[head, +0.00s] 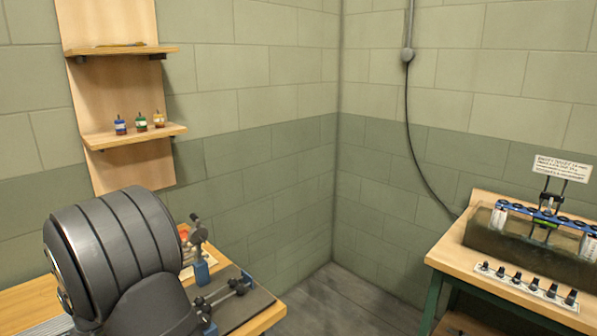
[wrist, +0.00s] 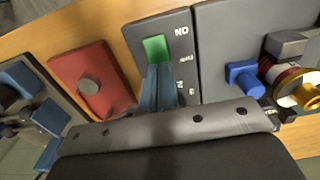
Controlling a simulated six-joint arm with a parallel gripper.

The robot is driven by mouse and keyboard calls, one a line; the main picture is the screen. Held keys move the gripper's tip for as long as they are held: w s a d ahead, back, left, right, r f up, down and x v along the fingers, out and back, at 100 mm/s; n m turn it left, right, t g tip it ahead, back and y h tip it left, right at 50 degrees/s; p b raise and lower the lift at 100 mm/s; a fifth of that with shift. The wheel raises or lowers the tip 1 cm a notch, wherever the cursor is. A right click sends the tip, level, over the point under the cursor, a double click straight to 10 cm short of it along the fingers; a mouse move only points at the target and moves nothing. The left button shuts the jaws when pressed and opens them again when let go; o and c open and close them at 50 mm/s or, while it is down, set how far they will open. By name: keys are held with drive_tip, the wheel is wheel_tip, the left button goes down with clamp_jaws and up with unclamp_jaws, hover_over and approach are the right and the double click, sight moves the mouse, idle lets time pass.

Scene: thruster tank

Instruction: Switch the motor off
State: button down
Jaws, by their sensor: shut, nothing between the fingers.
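In the wrist view, a dark switch panel (wrist: 180,45) lies on the wooden bench. It bears a green switch part (wrist: 155,48), with white lettering beside it that looks like an upside-down "ON". My gripper (wrist: 158,70) is shut and empty. Its blue-grey fingers end at the near edge of the green part and hide the panel below it. I cannot tell whether they touch it. To the right, a motor-like assembly (wrist: 282,75) with a dark red coil and a gold-coloured ring sits on a grey plate. In the head view the switch and my gripper's fingers are hidden.
A red block with a grey knob (wrist: 88,85) lies left of the switch panel. Blue clamp-like parts (wrist: 40,120) are at the far left. In the head view, a wall shelf (head: 135,135) holds small bottles, and another bench (head: 500,275) with a tank stands at the right.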

drive_tip(key=shift+f, duration=0.5)
drive_tip(key=shift+r, duration=3.5)
drive_tip(key=shift+f, duration=3.55)
drive_tip(key=shift+r, duration=0.1)
drive_tip(key=s+d+r, duration=0.2)
drive_tip(key=r, duration=1.3)
drive_tip(key=s+d+r+t+y, duration=0.1)
drive_tip(key=r, duration=1.4)
drive_tip(key=shift+s+d+r, duration=0.35)
drive_tip(key=shift+s+r, duration=0.05)
